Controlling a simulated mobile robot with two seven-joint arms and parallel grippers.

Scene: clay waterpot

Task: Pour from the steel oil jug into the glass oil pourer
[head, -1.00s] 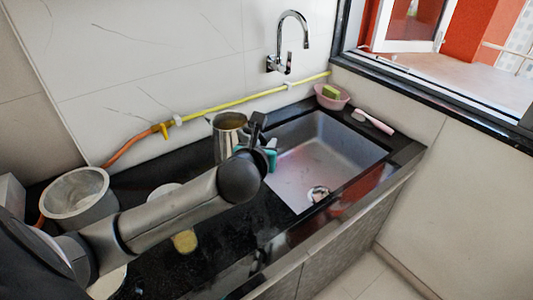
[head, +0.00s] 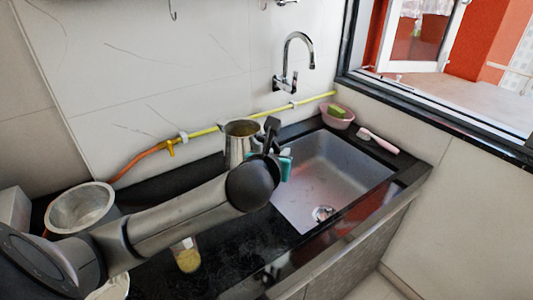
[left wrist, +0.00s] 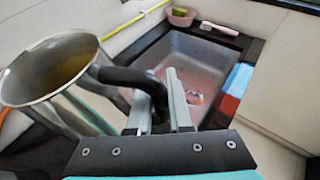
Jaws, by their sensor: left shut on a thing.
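The steel oil jug (head: 236,150) is upright beside the left end of the sink in the head view. In the left wrist view the jug (left wrist: 75,100) is at the left, with yellowish oil inside and a black handle (left wrist: 130,78). My left gripper (head: 272,140) is shut on the handle; its fingers also show in the left wrist view (left wrist: 165,105). The glass oil pourer (head: 188,260), with yellow oil low inside, stands on the black counter below my left forearm, which hides its upper part. My right gripper is not in view.
A sink (head: 325,170) lies right of the jug, with a wall tap (head: 298,62) above it. A large metal pot (head: 82,207) stands at the left. A pink bowl (head: 338,116) and a brush (head: 378,140) sit at the back right. Counter right of the pourer is clear.

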